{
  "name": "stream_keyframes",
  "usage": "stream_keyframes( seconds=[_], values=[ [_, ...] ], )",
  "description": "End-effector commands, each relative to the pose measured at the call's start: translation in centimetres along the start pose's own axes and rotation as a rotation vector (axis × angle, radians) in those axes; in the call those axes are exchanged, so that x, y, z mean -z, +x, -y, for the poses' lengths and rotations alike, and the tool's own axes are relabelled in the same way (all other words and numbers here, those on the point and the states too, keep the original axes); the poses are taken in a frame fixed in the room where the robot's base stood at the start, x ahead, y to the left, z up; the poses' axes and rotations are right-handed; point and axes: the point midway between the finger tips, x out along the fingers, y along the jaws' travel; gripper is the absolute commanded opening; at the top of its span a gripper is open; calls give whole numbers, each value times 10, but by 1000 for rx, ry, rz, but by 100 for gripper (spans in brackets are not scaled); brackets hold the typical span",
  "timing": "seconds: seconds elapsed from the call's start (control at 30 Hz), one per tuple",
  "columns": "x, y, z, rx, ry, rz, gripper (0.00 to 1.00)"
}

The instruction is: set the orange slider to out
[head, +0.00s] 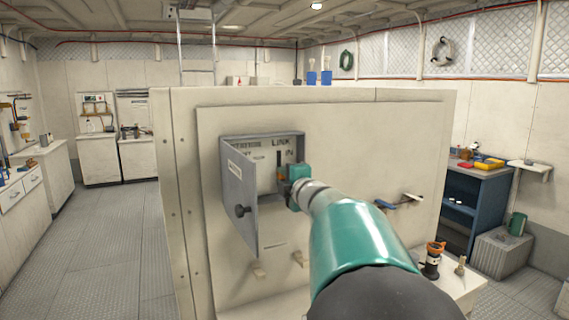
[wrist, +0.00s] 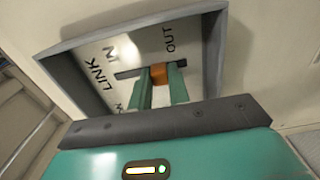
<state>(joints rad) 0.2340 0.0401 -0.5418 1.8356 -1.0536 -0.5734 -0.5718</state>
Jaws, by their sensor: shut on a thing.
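The orange slider (wrist: 159,72) sits in a dark slot (wrist: 128,73) on a pale panel inside a grey wall box. The panel reads LINK, with IN by the slot's left end and OUT by its right end in the wrist view. The slider stands nearer the OUT side, with a longer stretch of slot showing toward IN. My gripper (wrist: 161,84) has a green finger on each side of the slider and is shut on it. In the head view my gripper (head: 286,177) reaches into the box and mostly hides the slider (head: 281,172).
The box's grey door (head: 241,212) hangs open at the left, with a dark knob. Below and right, a handle (head: 405,200) sticks out from the cream cabinet (head: 350,130). An orange-and-black item (head: 433,258) stands on a low white surface. Open floor lies left.

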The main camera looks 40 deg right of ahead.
Motion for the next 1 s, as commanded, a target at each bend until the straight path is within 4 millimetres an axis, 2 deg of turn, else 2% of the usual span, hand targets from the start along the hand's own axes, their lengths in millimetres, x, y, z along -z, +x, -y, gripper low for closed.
stream_keyframes(
  seconds=[0.03,0.13,0.43,0.47,0.57,0.87,1.0],
  values=[
    [0,0,12,5,3,0,0],
    [0,0,23,2,1,1,0],
    [0,0,28,6,0,2,0],
    [0,0,29,7,0,2,20],
    [0,0,28,6,-1,2,40],
    [0,-1,27,4,0,2,40],
    [0,-12,26,2,1,3,40]
  ],
)
